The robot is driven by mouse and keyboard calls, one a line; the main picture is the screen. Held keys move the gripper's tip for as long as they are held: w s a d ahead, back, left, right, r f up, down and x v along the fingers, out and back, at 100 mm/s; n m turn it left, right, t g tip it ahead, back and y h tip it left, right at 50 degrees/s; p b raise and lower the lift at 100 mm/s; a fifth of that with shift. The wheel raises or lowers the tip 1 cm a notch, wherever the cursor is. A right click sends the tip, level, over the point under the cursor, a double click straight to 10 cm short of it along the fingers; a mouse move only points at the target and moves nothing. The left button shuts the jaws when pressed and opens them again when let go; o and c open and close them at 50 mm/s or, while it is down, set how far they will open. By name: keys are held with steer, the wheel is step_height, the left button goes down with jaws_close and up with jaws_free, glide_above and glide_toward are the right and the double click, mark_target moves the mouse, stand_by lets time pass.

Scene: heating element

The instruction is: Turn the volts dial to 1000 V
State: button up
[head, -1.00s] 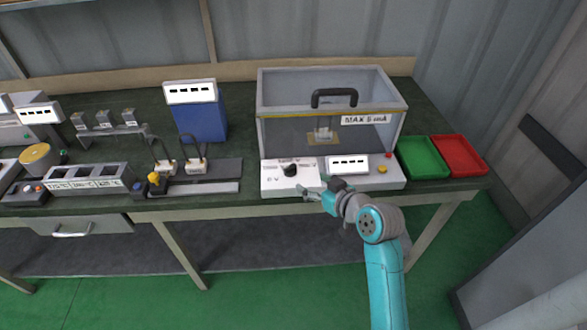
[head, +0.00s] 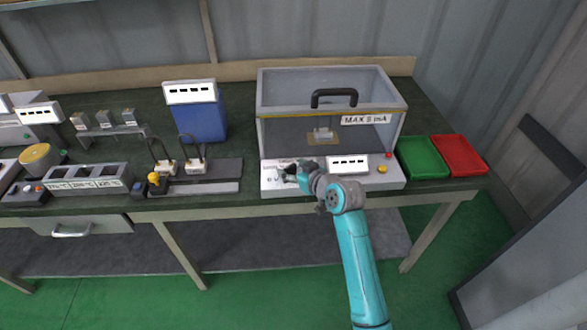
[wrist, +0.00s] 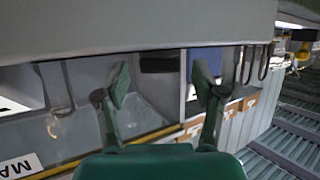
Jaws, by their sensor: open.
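The volts dial was a black knob on the white panel (head: 270,184) at the front left of the test box. In the head view my gripper now covers it, and I cannot make it out or read its setting. My gripper (head: 287,174) is over that spot. In the wrist view my gripper (wrist: 161,83) has its two fingers spread apart with nothing clearly between them. Whether the fingers straddle or touch the dial cannot be told.
The clear test box (head: 280,92) with its black handle (head: 334,92) stands behind the panel. A display (head: 348,164), a red button (head: 388,155) and a yellow button (head: 382,169) lie to the right. Green (head: 424,172) and red (head: 470,170) trays stand farther right.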

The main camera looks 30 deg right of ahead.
steer(key=shift+w, duration=0.1)
steer(key=c, duration=1.1)
steer(key=shift+c, duration=0.2)
steer(key=shift+a, duration=0.1)
steer(key=shift+a+m+h, duration=0.2)
steer(key=shift+m+h, duration=0.8)
steer(key=shift+h, duration=0.2)
steer(key=m+h, duration=0.1)
steer(key=m+g+h, duration=0.1)
steer(key=m+h, duration=0.1)
steer(key=h, duration=0.1)
steer(key=shift+w+a+m+g, duration=0.15)
steer(key=shift+a+m+g, duration=0.15)
steer(key=m+g+h, duration=0.1)
steer(key=m+h, duration=0.1)
steer(key=m+g+h, duration=0.2)
steer(key=shift+w+a, duration=0.2)
steer(key=shift+w+m+g+h, duration=0.1)
steer(key=shift+m+g+h, duration=0.4)
steer(key=shift+m+g, duration=0.45)
steer(key=shift+f+m, duration=0.1)
steer(key=shift+m, duration=0.15)
